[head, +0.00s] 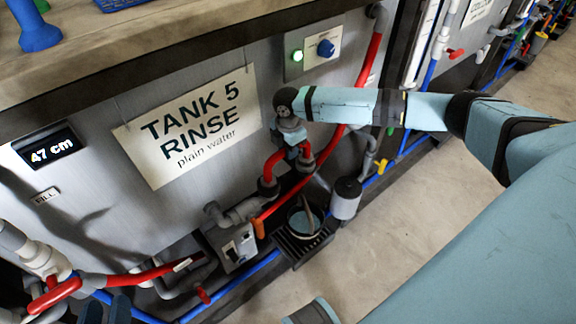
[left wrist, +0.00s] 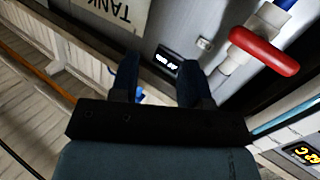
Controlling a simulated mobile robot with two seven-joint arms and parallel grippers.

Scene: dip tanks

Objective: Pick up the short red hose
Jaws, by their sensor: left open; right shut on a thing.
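A short red hose (head: 272,163), bent in an arch with dark couplings at its ends, hangs in front of the Tank 5 wall. My right gripper (head: 294,143) reaches down from above and is shut on it; the fingertips are partly hidden. In the head view, the dark blue fingers of my left gripper (head: 105,311) show at the lower left edge. The left wrist view shows the left gripper (left wrist: 162,78) open and empty, with its fingers apart.
A long red hose (head: 368,66) runs down behind my right arm. Another red hose (head: 145,276) lies low at the left, near a red valve handle (head: 55,296). A bucket (head: 303,222) and a grey canister (head: 346,198) stand below. The floor at right is clear.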

